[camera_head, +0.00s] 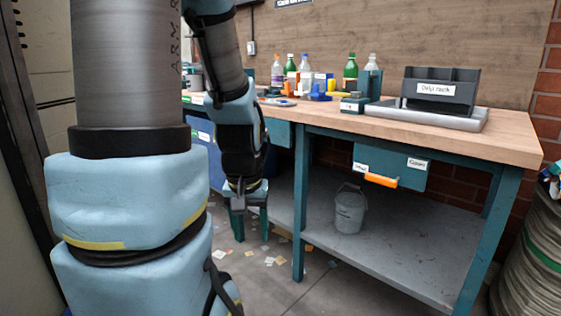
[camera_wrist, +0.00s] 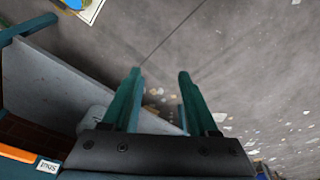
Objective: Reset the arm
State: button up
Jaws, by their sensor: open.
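My gripper (camera_head: 239,205) hangs at the end of my arm in the head view, pointing down in front of the workbench's left part. In the wrist view my gripper (camera_wrist: 160,85) shows two teal fingers set apart, with nothing between them but the floor below. The gripper is open and empty. My arm's upper links fill the left of the head view and hide part of the scene behind them.
The wooden workbench (camera_head: 480,138) holds several bottles, a dark rack (camera_head: 440,92) and small items. A bucket (camera_head: 349,210) stands on its lower shelf (camera_head: 390,255). A drawer (camera_head: 392,163) has an orange handle. Paper scraps litter the floor. A ribbed bin (camera_head: 530,260) stands right.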

notch_tip(320, 180, up, 29)
jog(key=s+p, duration=0.1)
jog(key=p, duration=2.7)
jog(key=shift+a, duration=0.15)
